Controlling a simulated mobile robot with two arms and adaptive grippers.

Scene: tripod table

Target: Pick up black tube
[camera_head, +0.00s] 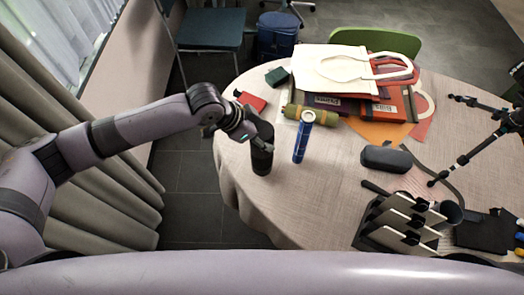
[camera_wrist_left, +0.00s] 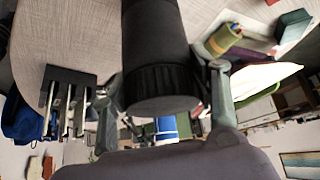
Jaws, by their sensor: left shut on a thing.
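The black tube (camera_head: 262,158) stands upright near the left edge of the round table. My left gripper (camera_head: 259,138) reaches it from the left and is shut on it. In the left wrist view the black tube (camera_wrist_left: 155,50) fills the top middle, between the two fingers of my left gripper (camera_wrist_left: 165,95). Its ribbed end faces the camera. I cannot tell whether its base touches the table. My right gripper is not in view.
A blue can-like tube (camera_head: 302,137) stands close on the right. A green roll (camera_head: 308,116), folders and a white bag (camera_head: 345,68) lie behind. A dark case (camera_head: 386,159), a black rack (camera_head: 402,222) and a tripod (camera_head: 470,150) are farther right on the table (camera_head: 300,195).

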